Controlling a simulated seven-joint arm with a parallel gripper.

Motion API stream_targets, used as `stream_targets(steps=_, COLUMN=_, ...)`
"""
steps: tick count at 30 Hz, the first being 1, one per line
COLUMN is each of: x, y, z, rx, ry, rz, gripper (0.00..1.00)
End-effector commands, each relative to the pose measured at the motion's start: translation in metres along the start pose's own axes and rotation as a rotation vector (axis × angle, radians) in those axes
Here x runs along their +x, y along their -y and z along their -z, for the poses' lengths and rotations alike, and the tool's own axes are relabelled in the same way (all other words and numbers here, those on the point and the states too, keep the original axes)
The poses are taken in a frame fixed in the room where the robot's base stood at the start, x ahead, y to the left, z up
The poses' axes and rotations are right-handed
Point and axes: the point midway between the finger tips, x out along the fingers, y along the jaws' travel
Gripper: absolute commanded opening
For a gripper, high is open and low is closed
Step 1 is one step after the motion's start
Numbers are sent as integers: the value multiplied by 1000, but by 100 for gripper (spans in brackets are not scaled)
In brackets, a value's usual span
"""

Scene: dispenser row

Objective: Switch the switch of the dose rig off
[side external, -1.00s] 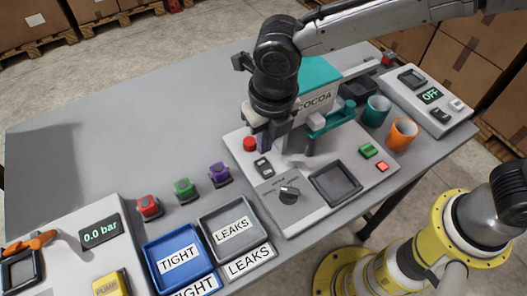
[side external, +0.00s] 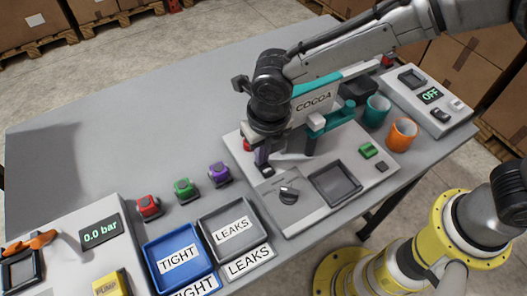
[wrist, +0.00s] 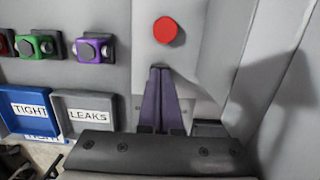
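The dose rig (side external: 338,155) is a white panel with a COCOA hopper (side external: 313,103). My gripper (side external: 263,167) is low over the rig's left part, where the switch is; the gripper hides the switch in the side view. In the wrist view the two dark purple fingers (wrist: 161,72) lie side by side, shut, with nothing seen between them. Whether the fingertips touch the switch cannot be told. The rig's red button (wrist: 167,30) is just beyond the fingertips. The small lamp (side external: 381,166) at the rig's right is dark.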

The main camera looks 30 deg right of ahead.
Motion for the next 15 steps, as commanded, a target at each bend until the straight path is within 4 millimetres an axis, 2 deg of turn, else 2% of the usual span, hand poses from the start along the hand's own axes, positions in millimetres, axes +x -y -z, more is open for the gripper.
stream_targets(steps=15, x=-1, y=1, z=16, rx=-3, ry=-8, rz=7, gripper=0)
